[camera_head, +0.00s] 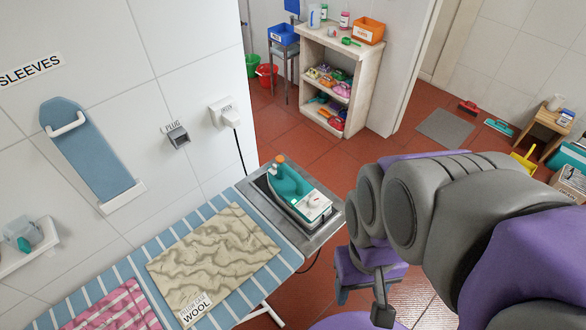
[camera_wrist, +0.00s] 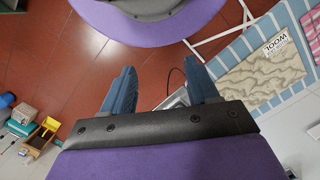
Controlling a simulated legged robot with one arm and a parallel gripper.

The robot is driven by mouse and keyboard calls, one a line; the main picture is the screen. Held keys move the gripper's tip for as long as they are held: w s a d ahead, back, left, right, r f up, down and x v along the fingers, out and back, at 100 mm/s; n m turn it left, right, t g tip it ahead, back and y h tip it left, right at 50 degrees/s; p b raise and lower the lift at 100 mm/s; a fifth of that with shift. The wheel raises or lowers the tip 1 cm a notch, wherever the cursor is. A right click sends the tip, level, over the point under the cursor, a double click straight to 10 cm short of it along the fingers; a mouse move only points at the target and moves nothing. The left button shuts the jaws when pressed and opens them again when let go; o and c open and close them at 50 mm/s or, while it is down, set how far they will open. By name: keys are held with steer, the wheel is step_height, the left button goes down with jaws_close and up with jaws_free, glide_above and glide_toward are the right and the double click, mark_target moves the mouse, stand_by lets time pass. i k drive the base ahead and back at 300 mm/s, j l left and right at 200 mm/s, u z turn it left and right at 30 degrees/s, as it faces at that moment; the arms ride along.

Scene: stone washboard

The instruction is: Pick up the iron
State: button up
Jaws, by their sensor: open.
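The teal and white iron (camera_head: 297,193) with an orange knob rests on a grey metal plate (camera_head: 329,231) at the far end of the ironing board in the head view. My gripper (camera_head: 362,300) is to the right of the iron and nearer the camera, apart from it, partly hidden by my arm. In the wrist view my gripper (camera_wrist: 161,88) has its two blue fingers spread with nothing held between them. A sliver of the metal plate (camera_wrist: 176,98) shows between the fingers. The iron is not visible in the wrist view.
The striped ironing board (camera_head: 225,296) holds a beige wool cloth (camera_head: 212,262) and a pink striped cloth (camera_head: 112,308). A cord hangs from a wall socket (camera_head: 224,112) behind the iron. A shelf (camera_head: 340,65) stands at the back. Red floor is open beyond the board.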

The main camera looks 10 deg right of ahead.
mark_target(291, 190)
steer(key=u, duration=1.95)
steer(key=k+z, duration=0.1)
steer(key=z, duration=1.65)
steer(key=i+l+u, duration=0.15)
steer(key=l+u, duration=0.2)
steer(key=l, duration=0.4)
steer(key=i+l+u, duration=0.1)
steer(key=l+u, duration=0.25)
steer(key=l, duration=0.4)
steer(key=l+u, duration=0.35)
steer(key=l, duration=0.4)
